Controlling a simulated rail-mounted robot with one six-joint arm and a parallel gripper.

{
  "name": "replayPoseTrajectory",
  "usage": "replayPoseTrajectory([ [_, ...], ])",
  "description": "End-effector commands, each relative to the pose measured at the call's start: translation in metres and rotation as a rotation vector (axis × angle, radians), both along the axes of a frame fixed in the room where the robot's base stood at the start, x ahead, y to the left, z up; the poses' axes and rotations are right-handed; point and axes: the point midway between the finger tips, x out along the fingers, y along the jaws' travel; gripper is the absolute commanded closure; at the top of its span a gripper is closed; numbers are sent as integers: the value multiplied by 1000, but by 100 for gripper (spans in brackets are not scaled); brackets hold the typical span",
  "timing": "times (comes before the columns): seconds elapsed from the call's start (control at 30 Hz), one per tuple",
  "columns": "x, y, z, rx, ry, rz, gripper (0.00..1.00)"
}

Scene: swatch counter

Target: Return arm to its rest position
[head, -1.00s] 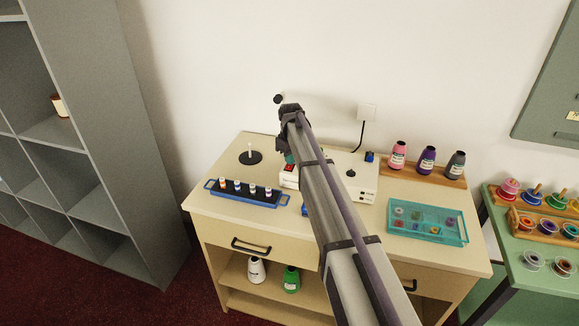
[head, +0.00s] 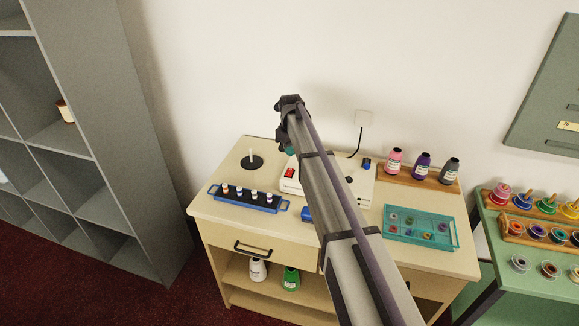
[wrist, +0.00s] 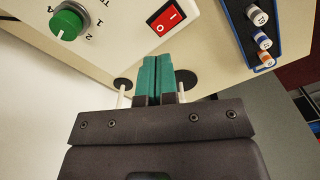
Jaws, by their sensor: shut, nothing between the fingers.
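My arm reaches up over the counter in the head view. My gripper (head: 289,149) hangs over the back of the counter, near the white machine, partly hidden by my own wrist. In the wrist view its two teal fingers (wrist: 158,78) are pressed together with nothing between them. The white machine (head: 362,200) stands below my arm, which covers its middle. Its red switch (wrist: 165,17) and green knob (wrist: 67,22) show in the wrist view. The fingers appear clear of the machine.
A blue rack (head: 247,203) of small bottles and a black disc (head: 252,162) with a white peg lie left. Grey shelves (head: 118,150) stand at far left, a green table (head: 520,270) at right.

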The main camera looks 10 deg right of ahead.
Motion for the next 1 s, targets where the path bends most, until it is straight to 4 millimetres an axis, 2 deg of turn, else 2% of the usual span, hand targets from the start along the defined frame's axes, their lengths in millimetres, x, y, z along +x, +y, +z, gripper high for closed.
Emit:
replayPoseTrajectory([
  [0.33, 0, 0, -1, 0, 0, 0, 100],
  [0.43, -2, 0, -1, 0, 0, -79, 100],
  [0.47, -19, 0, -1, 0, 0, -132, 100],
  [0.57, -98, 0, -1, -1, 1, -284, 100],
  [0.6, -137, 0, -1, 0, 1, -344, 100],
  [0.67, -197, 0, -1, 0, 1, -427, 100],
  [0.7, -235, -1, -1, -1, 0, -476, 100],
  [0.8, -316, -1, -1, -1, 0, -558, 100],
  [0.9, -367, -1, -1, -1, 0, -581, 100],
  [1.0, -388, -1, -1, -1, 0, -579, 100],
])
